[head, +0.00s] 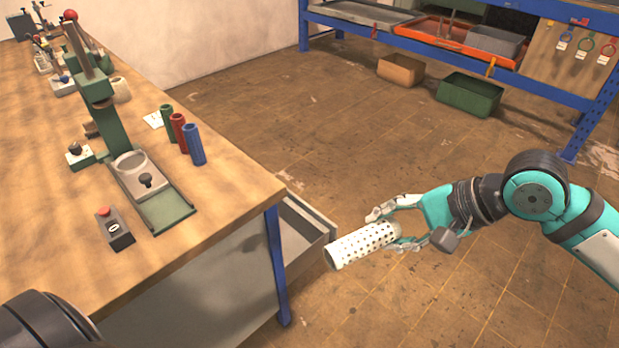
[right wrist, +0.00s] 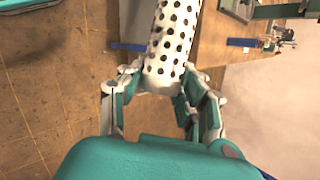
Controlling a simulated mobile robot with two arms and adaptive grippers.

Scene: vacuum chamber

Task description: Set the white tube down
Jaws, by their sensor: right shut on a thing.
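The white tube (head: 358,246) is a cylinder covered in dark holes. My right gripper (head: 392,226) is shut on one end of it and holds it tilted in the air, off the right edge of the workbench in the head view. In the right wrist view the tube (right wrist: 172,45) sticks out from between the fingers of the right gripper (right wrist: 160,88), with the bench beyond it. My left gripper does not show; only a dark rounded part of my own body is at the lower left of the head view.
The wooden workbench (head: 40,240) carries a green press (head: 100,105), a button box (head: 115,230) and green, red (head: 178,131) and blue (head: 195,145) tubes. Its front right top is bare. A blue shelf rack (head: 560,90) stands at the back, with bins (head: 468,95) on the floor before it.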

